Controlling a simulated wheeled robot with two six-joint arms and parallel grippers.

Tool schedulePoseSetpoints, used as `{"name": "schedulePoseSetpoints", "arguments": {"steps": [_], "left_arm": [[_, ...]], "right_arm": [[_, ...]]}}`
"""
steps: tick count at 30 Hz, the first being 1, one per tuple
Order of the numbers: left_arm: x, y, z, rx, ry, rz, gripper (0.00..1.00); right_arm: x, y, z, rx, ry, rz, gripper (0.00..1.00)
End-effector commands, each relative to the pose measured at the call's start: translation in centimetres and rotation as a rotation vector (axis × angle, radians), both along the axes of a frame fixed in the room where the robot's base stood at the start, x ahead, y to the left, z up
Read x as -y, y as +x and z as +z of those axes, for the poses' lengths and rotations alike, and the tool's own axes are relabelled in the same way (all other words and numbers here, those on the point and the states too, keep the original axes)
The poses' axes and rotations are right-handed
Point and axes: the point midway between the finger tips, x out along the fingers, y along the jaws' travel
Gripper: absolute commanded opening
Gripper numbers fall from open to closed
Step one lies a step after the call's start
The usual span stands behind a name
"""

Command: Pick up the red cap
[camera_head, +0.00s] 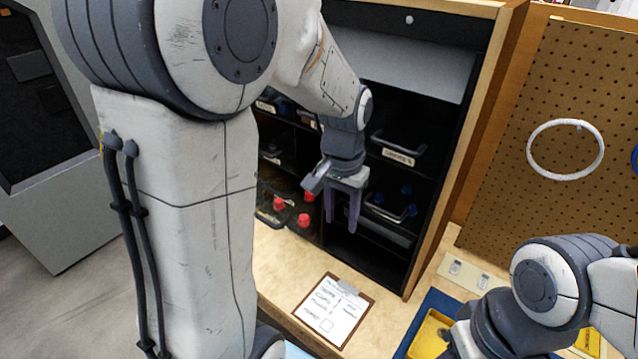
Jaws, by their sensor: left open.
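Several red caps show in the lower left part of the dark shelf unit: one red cap (279,203) at the left, one red cap (304,220) at the front, and one red cap (309,196) partly hidden behind my left gripper. My left gripper (342,222) points down in front of the shelf, just right of the caps. Its two fingers are apart with nothing between them. My right arm comes in at the lower right, but its fingers are not visible.
The dark shelf unit (425,200) holds several bins with handles. A clipboard (333,310) lies on the wooden bench in front. A yellow tray (430,335) sits on a blue mat at lower right. A white ring (530,150) hangs on the pegboard (570,90).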

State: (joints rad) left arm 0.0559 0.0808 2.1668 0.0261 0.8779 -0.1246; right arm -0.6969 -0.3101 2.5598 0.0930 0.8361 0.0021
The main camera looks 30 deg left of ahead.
Motion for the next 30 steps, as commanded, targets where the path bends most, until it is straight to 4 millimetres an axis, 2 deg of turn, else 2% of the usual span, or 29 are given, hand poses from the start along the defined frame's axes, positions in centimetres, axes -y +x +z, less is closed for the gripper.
{"name": "schedulePoseSetpoints", "arguments": {"steps": [1,3,6,9,11,18,23,30], "left_arm": [[-2.8,1.0,1.9,-0.008,0.003,0.067,0.47],[-5.8,1.7,2.5,-0.013,0.008,0.129,0.47],[-8.8,2.3,3.0,-0.018,0.014,0.189,0.47],[-10.5,2.4,3.0,-0.021,0.016,0.220,0.47],[-10.9,2.5,2.6,-0.022,0.017,0.227,0.47],[-10.7,2.5,-1.0,-0.025,0.016,0.227,0.47],[-10.7,2.6,-2.3,-0.022,0.017,0.227,0.47],[-10.4,2.8,-4.8,-0.026,0.015,0.227,0.47]], "right_arm": [[0.0,0.0,2.2,0.000,0.000,0.000,0.45],[0.0,0.0,3.2,0.000,0.000,-0.001,0.45],[0.0,0.0,4.1,0.000,0.000,-0.001,0.45],[0.0,0.0,4.4,0.000,0.000,-0.001,0.45],[0.0,0.0,4.6,-0.001,-0.001,-0.001,0.45],[0.0,0.0,5.2,-0.001,-0.001,0.000,0.45],[0.0,0.0,5.4,-0.001,-0.001,0.001,0.45],[0.0,0.0,7.1,0.000,0.000,0.003,0.45]]}}
